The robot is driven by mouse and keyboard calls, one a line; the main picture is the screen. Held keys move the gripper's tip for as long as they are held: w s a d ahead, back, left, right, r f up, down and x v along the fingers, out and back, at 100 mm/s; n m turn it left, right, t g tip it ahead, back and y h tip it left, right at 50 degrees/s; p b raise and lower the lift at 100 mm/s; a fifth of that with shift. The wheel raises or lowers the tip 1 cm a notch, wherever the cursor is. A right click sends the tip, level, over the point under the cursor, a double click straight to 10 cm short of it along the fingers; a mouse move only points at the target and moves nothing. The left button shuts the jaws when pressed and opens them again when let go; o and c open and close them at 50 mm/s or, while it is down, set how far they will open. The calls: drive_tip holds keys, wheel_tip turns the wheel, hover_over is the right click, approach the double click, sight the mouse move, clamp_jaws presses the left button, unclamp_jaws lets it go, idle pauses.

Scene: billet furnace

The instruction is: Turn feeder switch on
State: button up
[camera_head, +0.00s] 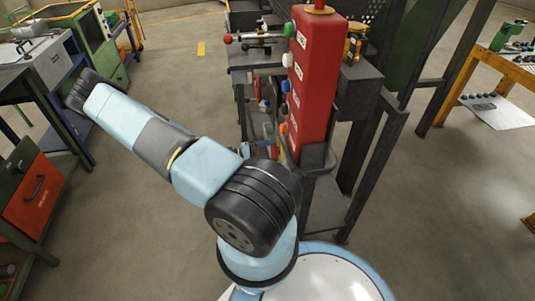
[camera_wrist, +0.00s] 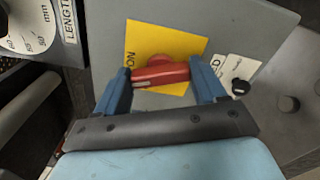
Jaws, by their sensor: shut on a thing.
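The feeder switch (camera_wrist: 163,71) is a red rotary handle on a yellow plate (camera_wrist: 150,38), seen in the wrist view. The handle lies nearly level across the picture, its left end towards the word ON at the plate's left edge. My gripper (camera_wrist: 159,76) has its two blue fingers closed on the handle's ends, one on each side. In the head view my arm reaches to the upper left, and neither my gripper nor the switch can be made out there.
In the head view, a red control box (camera_head: 316,85) with buttons stands near my arm. An orange-red drawer cabinet (camera_head: 35,190) stands at left.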

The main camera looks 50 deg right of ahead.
drive_tip(key=m, duration=0.4)
drive_tip(key=shift+s+f+m, duration=0.1)
drive_tip(key=shift+f+m, duration=0.05)
drive_tip(key=shift+m, duration=0.15)
drive_tip(key=shift+a+f, duration=0.1)
idle(0.4)
drive_tip(key=o, duration=1)
drive_tip(key=shift+o, duration=0.2)
drive_tip(key=v, duration=1.3)
drive_tip(key=shift+w+a, duration=0.2)
drive_tip(key=shift+w, duration=0.1)
